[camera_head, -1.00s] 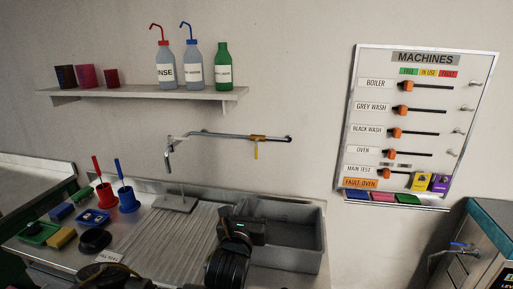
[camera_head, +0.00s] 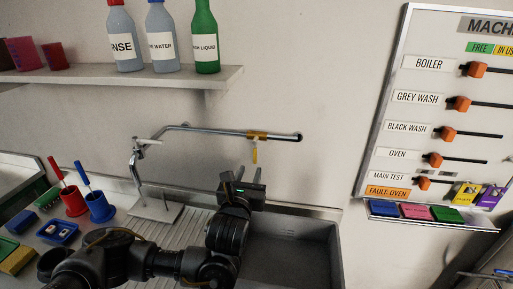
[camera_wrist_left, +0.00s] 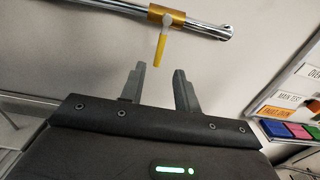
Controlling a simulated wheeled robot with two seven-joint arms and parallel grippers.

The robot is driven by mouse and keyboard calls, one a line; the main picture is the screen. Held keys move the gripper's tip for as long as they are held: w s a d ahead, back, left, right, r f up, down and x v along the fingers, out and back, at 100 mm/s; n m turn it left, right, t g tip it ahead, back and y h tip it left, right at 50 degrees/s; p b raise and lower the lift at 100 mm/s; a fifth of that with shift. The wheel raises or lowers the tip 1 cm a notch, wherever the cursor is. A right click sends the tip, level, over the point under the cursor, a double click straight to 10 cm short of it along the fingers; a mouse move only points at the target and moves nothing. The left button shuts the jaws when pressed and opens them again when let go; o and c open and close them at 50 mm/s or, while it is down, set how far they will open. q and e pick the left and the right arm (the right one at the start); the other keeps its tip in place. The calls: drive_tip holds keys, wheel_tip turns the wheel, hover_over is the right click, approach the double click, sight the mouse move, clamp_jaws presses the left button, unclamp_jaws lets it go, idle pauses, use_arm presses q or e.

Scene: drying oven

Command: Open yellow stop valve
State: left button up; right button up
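The yellow stop valve (camera_head: 256,135) sits on a chrome pipe fixed to the wall above the sink, with its yellow handle (camera_head: 254,153) hanging down. In the left wrist view the valve (camera_wrist_left: 167,15) and its handle (camera_wrist_left: 160,49) are ahead of the fingers, the handle hanging slightly tilted. My left gripper (camera_head: 240,178) is below the valve, its fingers pointing up. In the left wrist view my left gripper (camera_wrist_left: 160,78) is open and empty, with the handle beyond the gap and apart from both fingers. My right gripper is not in view.
The grey sink basin (camera_head: 325,250) lies under my left arm. A tap (camera_head: 140,165) stands left of the gripper. Bottles (camera_head: 158,40) stand on a shelf (camera_head: 120,77) at the upper left. A machines board (camera_head: 400,70) hangs at the right. The wall around the valve is clear.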

sight(255, 157)
use_arm(q)
drive_tip(key=w+b, duration=0.1)
drive_tip(key=b, duration=0.1)
drive_tip(key=w+f+b, duration=0.1)
drive_tip(key=b, duration=0.1)
drive_tip(key=shift+w+d, duration=0.15)
drive_tip(key=shift+d, duration=0.05)
drive_tip(key=w, duration=0.2)
drive_tip(key=w+d+p, duration=0.1)
drive_tip(key=w, duration=0.1)
drive_tip(key=w+r, duration=0.1)
drive_tip(key=w, duration=0.2)
drive_tip(key=shift+d+r+p, duration=0.1)
drive_tip(key=shift+d+p, duration=0.05)
drive_tip(key=shift+p, duration=0.2)
drive_tip(key=shift+w+d, duration=0.15)
drive_tip(key=shift+w, duration=0.4)
drive_tip(key=shift+c, duration=0.3)
clamp_jaws()
